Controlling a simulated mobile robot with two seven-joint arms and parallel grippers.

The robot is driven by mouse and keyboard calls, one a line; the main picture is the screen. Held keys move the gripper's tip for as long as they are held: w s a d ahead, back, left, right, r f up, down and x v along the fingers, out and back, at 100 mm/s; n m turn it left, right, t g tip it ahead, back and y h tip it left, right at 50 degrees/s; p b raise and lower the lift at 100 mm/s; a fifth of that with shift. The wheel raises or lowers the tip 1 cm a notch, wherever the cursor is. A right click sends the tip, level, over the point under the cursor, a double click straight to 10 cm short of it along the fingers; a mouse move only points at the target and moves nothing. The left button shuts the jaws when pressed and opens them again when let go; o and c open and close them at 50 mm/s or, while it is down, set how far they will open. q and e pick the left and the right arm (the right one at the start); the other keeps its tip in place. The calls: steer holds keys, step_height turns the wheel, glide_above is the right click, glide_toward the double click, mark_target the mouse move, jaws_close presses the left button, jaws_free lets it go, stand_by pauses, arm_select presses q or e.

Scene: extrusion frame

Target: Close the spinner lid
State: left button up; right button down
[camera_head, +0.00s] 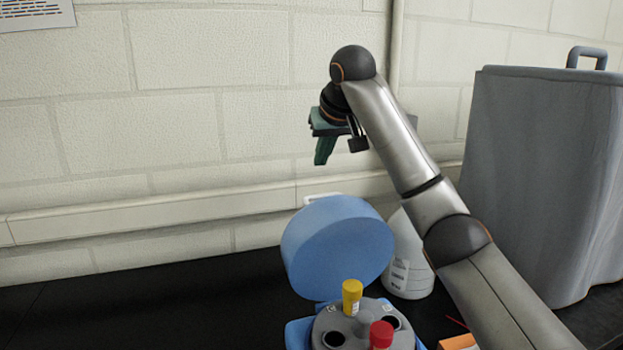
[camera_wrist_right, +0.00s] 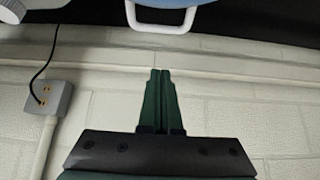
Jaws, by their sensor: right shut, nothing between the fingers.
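The spinner's round blue lid (camera_head: 338,247) stands raised, tilted back behind the grey rotor (camera_head: 345,330), so the spinner is open. A white handle (camera_head: 322,199) shows at the lid's top edge. The rotor holds a yellow-capped tube (camera_head: 352,297) and a red-capped tube (camera_head: 381,335). My right gripper (camera_head: 322,152) is above and behind the lid, near the wall, apart from it. In the right wrist view its green fingers (camera_wrist_right: 160,82) are together and empty, with the lid's handle (camera_wrist_right: 160,27) at the top edge. My left gripper is not in view.
A white bottle (camera_head: 408,258) stands just right of the lid, beneath my right arm. A large grey-blue covered object (camera_head: 540,180) fills the right side. The dark bench (camera_head: 150,300) is clear on the left. A wall outlet (camera_wrist_right: 47,96) with a cable shows in the wrist view.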

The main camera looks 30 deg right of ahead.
steer(key=shift+w+d+f+p, duration=0.1)
steer(key=shift+w+f+p, duration=0.25)
steer(key=shift+f, duration=0.95)
steer(key=shift+w+d+f+p, duration=0.1)
steer(key=shift+w+f+p, duration=0.2)
steer(key=shift+f, duration=0.95)
steer(key=shift+w+d+f+p, duration=0.15)
steer(key=shift+f+p, duration=0.25)
steer(key=shift+f, duration=0.9)
steer(key=shift+a, duration=0.1)
